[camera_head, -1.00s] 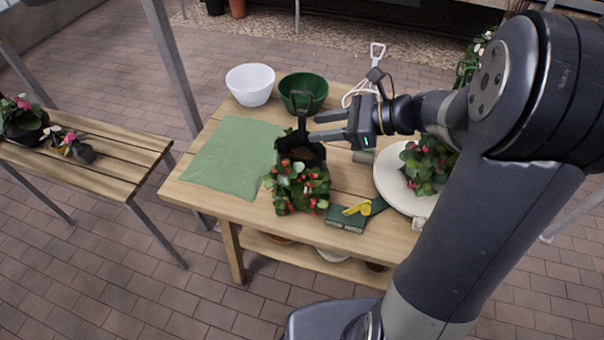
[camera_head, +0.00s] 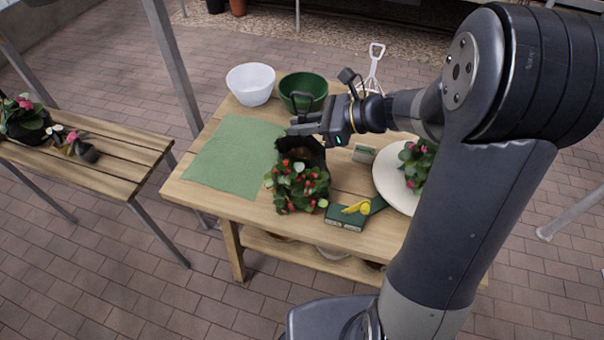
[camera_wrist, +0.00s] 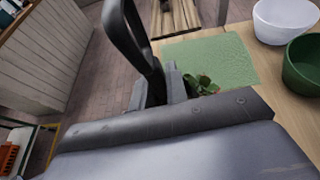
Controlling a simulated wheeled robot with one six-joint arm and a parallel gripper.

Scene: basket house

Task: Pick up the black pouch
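The black pouch (camera_head: 313,154) stands on the wooden table in the head view, with an upright loop handle and a dark opening. A leafy plant with red flowers (camera_head: 295,187) is in front of it and hides its lower part. My gripper (camera_head: 292,129) is at the base of the handle, just above the opening. In the wrist view the black handle (camera_wrist: 130,35) rises between the two fingers of my gripper (camera_wrist: 160,88). Whether the fingers press on it is not clear. The pouch body is hidden there by my gripper.
A green cloth (camera_head: 232,157) lies left of the pouch. A white bowl (camera_head: 250,84) and a green bowl (camera_head: 303,92) stand behind. A dark green box (camera_head: 346,217) with a yellow item, and a white round plate (camera_head: 390,182) with a plant, are to the right.

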